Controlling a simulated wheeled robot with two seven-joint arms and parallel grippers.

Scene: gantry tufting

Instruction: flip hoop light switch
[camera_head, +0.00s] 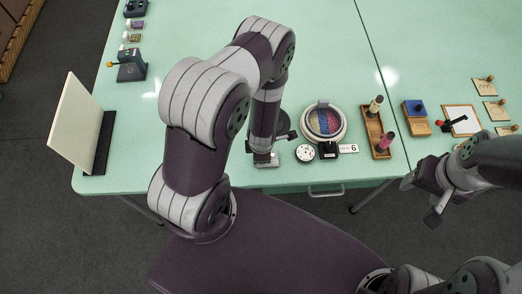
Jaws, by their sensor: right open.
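A round hoop (324,108) with a pale rim and a blue, red and grey striped face lies on the green table. A small black box (328,152) sits just in front of it. A small light-grey block (266,162) lies at the table's front edge, left of the hoop. I cannot tell for sure which small part is the light switch. My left gripper (264,154) points down right over the grey block; its fingers are mostly hidden, and contact is unclear. My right gripper (432,197) is open and empty, off the table's front edge at the right.
A wooden tray (371,141) with two spools stands right of the hoop. A blue-topped box (414,108) is farther right. A white upright panel (75,125) stands at left.

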